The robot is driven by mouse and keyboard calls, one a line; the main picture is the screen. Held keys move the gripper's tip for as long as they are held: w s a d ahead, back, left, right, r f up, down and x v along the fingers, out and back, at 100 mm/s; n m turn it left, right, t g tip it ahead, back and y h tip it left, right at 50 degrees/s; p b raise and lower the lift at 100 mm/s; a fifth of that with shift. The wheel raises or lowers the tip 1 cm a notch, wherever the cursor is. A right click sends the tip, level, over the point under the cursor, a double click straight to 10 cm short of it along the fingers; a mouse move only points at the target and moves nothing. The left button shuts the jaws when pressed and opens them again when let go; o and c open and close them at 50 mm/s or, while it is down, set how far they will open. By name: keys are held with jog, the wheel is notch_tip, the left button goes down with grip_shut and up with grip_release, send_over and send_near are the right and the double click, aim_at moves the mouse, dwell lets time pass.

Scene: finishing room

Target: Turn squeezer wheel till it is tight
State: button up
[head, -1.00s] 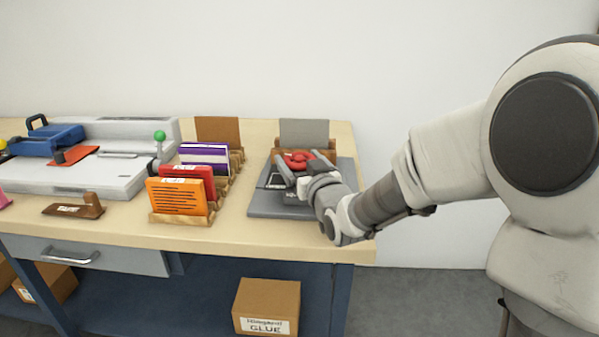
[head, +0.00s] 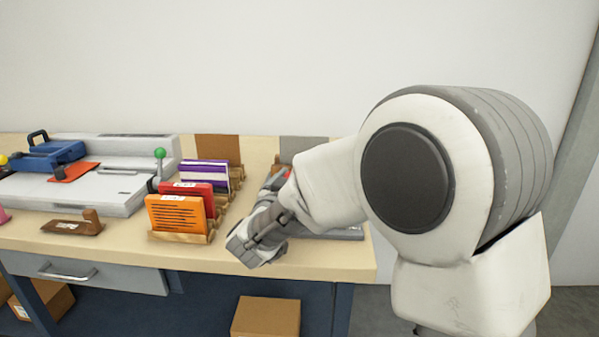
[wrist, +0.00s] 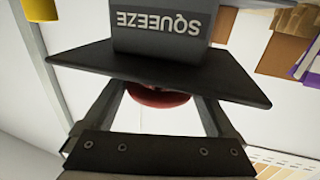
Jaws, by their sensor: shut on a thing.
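The squeezer shows in the wrist view as a grey block (wrist: 185,20) lettered SQUEEZE, upside down, with a dark flat plate (wrist: 160,72) across it. Its red wheel (wrist: 158,97) shows partly under the plate, between my two fingers. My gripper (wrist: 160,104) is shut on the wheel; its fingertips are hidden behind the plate. In the head view my arm covers most of the squeezer. Only a bit of its grey base (head: 345,233) and a sliver of red show. I cannot tell how tight the wheel is.
An orange book (head: 178,216), a red book (head: 190,188) and purple ones stand in wooden racks left of my arm. A white machine (head: 100,190) with a green-knobbed lever stands further left. A brown wooden piece (head: 75,224) lies near the table's front edge.

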jog(key=m+g+h+p, duration=0.1)
jog(key=h, duration=0.1)
jog(key=m+h+p, duration=0.1)
jog(key=h+p, duration=0.1)
jog(key=shift+a+r+m+g, duration=0.15)
jog(key=shift+r+m+g, duration=0.05)
jog(key=shift+m+g, duration=0.2)
jog(key=m+g+h+p, duration=0.4)
jog(key=shift+f+h, duration=0.15)
jog(key=shift+h, duration=0.25)
jog(key=o, duration=1)
jog(key=p+v, duration=0.2)
jog(key=v, duration=1.5)
jog(key=shift+a+p, duration=0.15)
jog(key=shift+p, duration=0.25)
